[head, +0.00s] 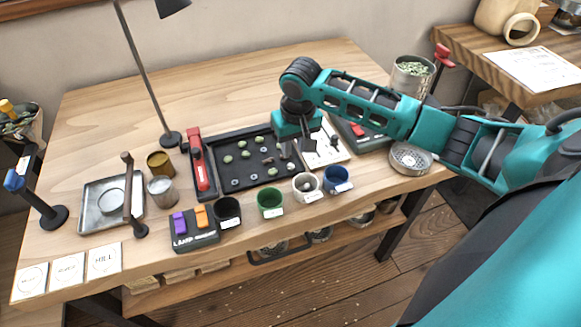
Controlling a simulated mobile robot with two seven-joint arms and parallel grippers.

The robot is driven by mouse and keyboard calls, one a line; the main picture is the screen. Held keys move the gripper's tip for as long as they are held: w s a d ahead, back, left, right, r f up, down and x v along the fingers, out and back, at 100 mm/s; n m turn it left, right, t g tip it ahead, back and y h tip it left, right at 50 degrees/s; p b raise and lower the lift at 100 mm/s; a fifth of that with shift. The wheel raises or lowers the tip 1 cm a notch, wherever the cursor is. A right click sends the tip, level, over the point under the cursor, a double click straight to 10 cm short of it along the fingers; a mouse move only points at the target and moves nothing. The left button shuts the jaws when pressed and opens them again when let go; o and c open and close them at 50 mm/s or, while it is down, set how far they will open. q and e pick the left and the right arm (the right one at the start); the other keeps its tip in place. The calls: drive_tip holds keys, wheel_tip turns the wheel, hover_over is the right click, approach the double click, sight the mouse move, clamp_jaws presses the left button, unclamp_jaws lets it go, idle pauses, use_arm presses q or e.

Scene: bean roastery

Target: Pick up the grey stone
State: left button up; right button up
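The black tray (226,190) lies in the middle of the table and holds several small greenish beans and a few greyish bits. They are too small for me to tell surely which is the grey stone; a greyish piece (236,182) lies near the tray's front left. My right gripper (297,152) points down at the tray's right edge. Its two dark fingers look apart, with nothing clearly seen between them. The gripper hides part of the tray's right side. My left gripper is not in view.
Black, green, white and blue cups (270,203) stand in front of the tray. A red-handled tool (201,175) is at its left, with a lamp (170,138) behind. A light board (328,152) lies right of the gripper. The table's back is clear.

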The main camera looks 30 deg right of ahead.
sight(291, 165)
drive_tip(key=f, duration=0.4)
drive_tip(key=f+b, duration=0.1)
drive_tip(key=f, duration=0.1)
drive_tip(key=shift+w, duration=0.3)
clamp_jaws()
